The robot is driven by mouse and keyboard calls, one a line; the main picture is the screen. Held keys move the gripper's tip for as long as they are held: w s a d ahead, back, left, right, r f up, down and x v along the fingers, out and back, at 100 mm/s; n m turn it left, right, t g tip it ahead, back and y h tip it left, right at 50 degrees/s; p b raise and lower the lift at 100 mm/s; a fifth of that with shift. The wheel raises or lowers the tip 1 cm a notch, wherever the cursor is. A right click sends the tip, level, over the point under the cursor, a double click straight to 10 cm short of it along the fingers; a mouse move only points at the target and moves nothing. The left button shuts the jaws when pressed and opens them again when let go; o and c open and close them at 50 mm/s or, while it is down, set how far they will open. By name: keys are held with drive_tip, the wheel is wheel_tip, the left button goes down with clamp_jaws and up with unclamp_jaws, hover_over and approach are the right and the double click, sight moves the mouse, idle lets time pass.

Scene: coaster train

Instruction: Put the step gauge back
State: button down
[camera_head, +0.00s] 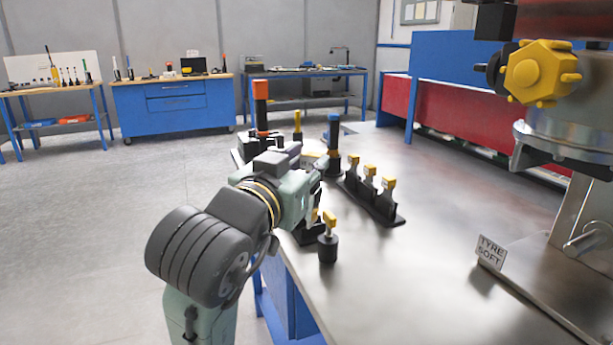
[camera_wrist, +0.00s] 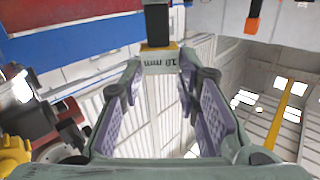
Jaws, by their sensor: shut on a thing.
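My gripper (camera_wrist: 160,75) is in the middle of the wrist view, its purple-padded fingers closed on a step gauge. The gauge has a yellow block top (camera_wrist: 160,62) marked 10 mm and a black stem; it appears upside down there. In the head view my gripper (camera_head: 313,185) is over the near left edge of the metal table. A yellow-topped gauge with a round black lower part (camera_head: 327,248) shows just in front of my gripper. I cannot tell if it is the held one. Another yellow-topped piece is partly hidden behind it.
A black rack (camera_head: 385,212) with three yellow-topped pieces is right of my gripper. An orange-topped column (camera_head: 261,105) and a blue-topped post (camera_head: 334,140) stand behind. The table middle is clear.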

drive_tip(key=w+f+p, duration=0.2)
drive_tip(key=w+f, duration=0.2)
drive_tip(key=w, duration=0.6)
drive_tip(key=shift+f, duration=0.2)
drive_tip(key=shift+f+b, duration=0.45)
drive_tip(key=shift+f, duration=0.15)
drive_tip(key=c, duration=1.2)
unclamp_jaws()
drive_tip(key=shift+r, duration=0.1)
